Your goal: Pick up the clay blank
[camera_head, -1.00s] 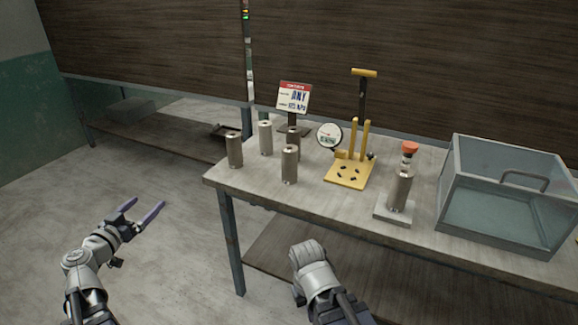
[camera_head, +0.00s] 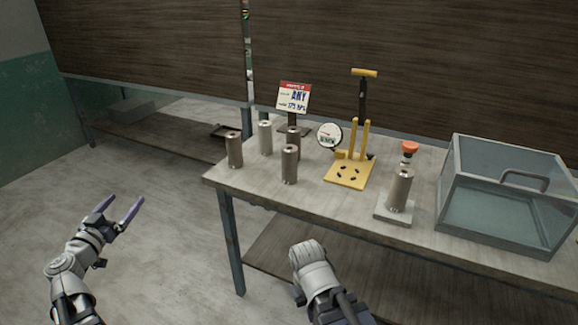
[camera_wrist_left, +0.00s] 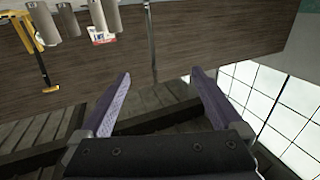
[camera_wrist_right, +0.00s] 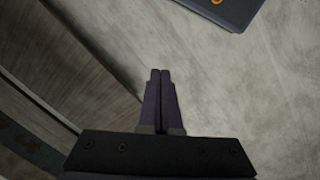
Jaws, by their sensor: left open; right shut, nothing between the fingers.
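No thing in view is plainly a clay blank. Several grey-brown cylinders stand upright at the table's left end: a front-left one (camera_head: 234,150), a back one (camera_head: 265,138), a front-right one (camera_head: 289,165) and one partly hidden behind it (camera_head: 294,140). Another cylinder (camera_head: 399,190) stands on a small square base (camera_head: 394,213) under an orange-topped part. My left gripper (camera_head: 121,208) is open and empty, left of the table and apart from it; its spread fingers show in the left wrist view (camera_wrist_left: 162,75). My right gripper (camera_wrist_right: 160,75) is shut and empty; the head view hides its fingers.
The table (camera_head: 330,200) also holds a red-and-white sign (camera_head: 294,97), a round dial (camera_head: 330,136), a yellow-based stand (camera_head: 350,172) and a clear-walled bin (camera_head: 505,215). A metal post (camera_head: 248,60) rises behind. The floor around my left gripper is clear.

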